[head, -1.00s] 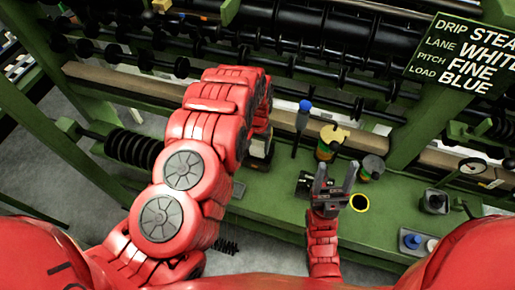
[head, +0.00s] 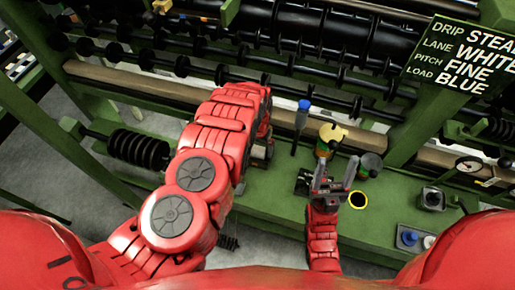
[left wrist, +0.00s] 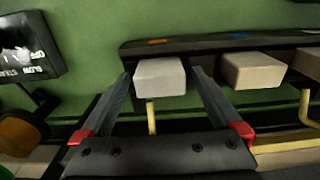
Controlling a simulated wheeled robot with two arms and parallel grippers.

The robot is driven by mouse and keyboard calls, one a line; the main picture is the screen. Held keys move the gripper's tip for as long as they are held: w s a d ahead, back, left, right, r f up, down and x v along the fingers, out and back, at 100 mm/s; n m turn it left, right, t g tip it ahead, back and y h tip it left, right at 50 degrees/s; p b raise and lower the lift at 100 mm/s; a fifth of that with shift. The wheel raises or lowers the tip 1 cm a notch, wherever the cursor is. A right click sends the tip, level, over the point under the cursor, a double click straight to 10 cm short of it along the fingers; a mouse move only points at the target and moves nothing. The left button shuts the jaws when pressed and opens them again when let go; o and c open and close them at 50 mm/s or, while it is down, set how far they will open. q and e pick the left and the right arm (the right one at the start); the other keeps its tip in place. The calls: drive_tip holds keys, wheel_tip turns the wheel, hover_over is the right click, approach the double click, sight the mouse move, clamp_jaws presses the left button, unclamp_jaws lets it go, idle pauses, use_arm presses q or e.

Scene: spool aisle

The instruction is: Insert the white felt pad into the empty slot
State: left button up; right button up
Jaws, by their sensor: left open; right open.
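In the left wrist view, a whitish block that looks like the felt pad (left wrist: 160,79) sits at the front of a dark rack (left wrist: 222,45). Two similar, more beige blocks (left wrist: 252,70) are to its right. My left gripper (left wrist: 159,72) is open, with one finger on each side of the whitish block; I cannot tell whether they touch it. In the head view, my left arm hides most of this gripper. My right gripper (head: 331,174) is open and empty, fingers pointing up the picture, over the green bench. I cannot make out an empty slot.
Black rollers run behind. A sign (head: 465,52) hangs at upper right. A yellow hook (left wrist: 151,118) is below the whitish block.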

sight(258, 148)
use_arm(q)
drive_tip(key=shift+r, duration=0.2)
drive_tip(key=shift+r+b, duration=0.3)
drive_tip(key=shift+r, duration=0.35)
wheel_tip(258, 148, up, 8)
drive_tip(key=shift+f+b, duration=0.1)
drive_tip(key=shift+b, duration=0.25)
wheel_tip(258, 148, up, 3)
drive_tip(key=p, duration=0.3)
drive_tip(key=shift+s+a+f, duration=0.1)
drive_tip(key=shift+f, duration=0.1)
